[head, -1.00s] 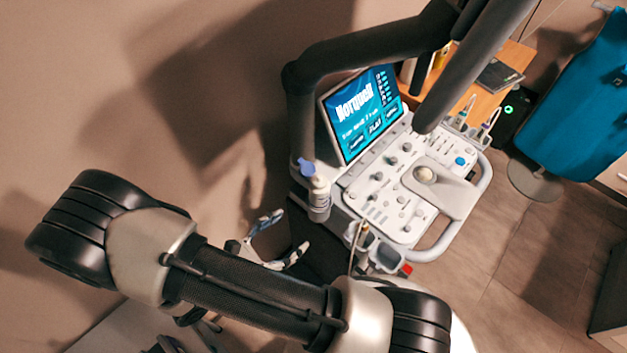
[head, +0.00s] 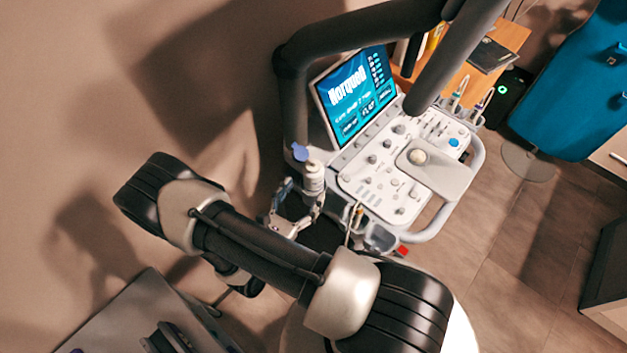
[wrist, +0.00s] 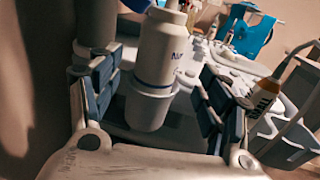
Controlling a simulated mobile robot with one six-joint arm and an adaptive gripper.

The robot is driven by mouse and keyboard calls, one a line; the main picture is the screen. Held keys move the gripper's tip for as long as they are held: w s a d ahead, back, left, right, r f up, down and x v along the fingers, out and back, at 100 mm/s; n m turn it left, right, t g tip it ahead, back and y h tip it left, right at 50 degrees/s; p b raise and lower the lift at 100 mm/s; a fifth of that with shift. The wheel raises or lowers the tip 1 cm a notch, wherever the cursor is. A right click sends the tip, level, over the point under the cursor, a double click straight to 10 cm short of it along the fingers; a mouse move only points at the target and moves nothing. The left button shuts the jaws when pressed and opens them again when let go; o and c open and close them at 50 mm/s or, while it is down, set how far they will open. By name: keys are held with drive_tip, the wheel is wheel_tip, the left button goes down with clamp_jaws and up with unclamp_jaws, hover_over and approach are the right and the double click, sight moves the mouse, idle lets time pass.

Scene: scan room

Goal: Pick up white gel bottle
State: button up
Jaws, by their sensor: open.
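The white gel bottle (head: 314,182) with a blue cap stands upright at the left side of the ultrasound cart's control panel. In the wrist view the bottle (wrist: 160,50) sits in a pale cup holder (wrist: 148,108), and its top is cut off by the frame edge. My gripper (head: 301,199) is open close to the bottle. In the wrist view my gripper (wrist: 155,92) has one finger to each side of the bottle and holder, with a visible gap on the right. Whether the bottle is fully between the pads I cannot tell.
The control panel (head: 380,178) and lit screen (head: 357,95) are just right of the bottle. A dark monitor arm (head: 294,110) rises close behind it. A probe with a yellow label (wrist: 262,97) hangs right of my gripper in the wrist view.

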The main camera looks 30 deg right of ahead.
sight(308, 186)
drive_tip(key=shift+b+x, duration=0.55)
drive_tip(key=shift+x, duration=2.6)
drive_tip(key=shift+w+a+f, duration=0.1)
drive_tip(key=shift+w+f, duration=0.05)
drive_tip(key=shift+f, duration=0.05)
drive_tip(key=shift+c, duration=0.6)
drive_tip(key=c, duration=1.2)
